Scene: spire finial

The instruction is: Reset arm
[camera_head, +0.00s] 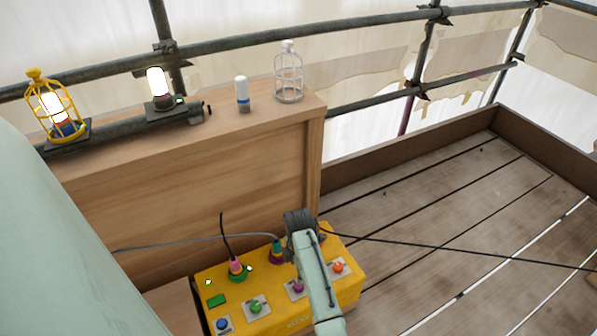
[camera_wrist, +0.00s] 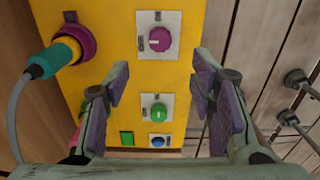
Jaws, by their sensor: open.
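My gripper (camera_wrist: 160,110) is open and empty in the wrist view, its two padded fingers apart over the yellow control box (camera_wrist: 108,20). Between and beyond the fingers are a purple knob (camera_wrist: 160,38), a green knob (camera_wrist: 157,112) and a blue button (camera_wrist: 157,142). In the head view my arm reaches over the yellow box (camera_head: 275,290), and the fingertips are hidden there. A teal and yellow plug (camera_wrist: 52,57) sits in a purple socket at the left of the wrist view.
On the wooden cabinet (camera_head: 180,180) are a white cylinder (camera_head: 242,94) and a white cage (camera_head: 289,75). Lit lamps (camera_head: 158,86) stand at left, one in a yellow cage (camera_head: 35,80). Cables (camera_head: 430,246) cross near the box. Scaffold rails (camera_head: 300,30) run behind. The plank floor (camera_head: 470,210) is clear.

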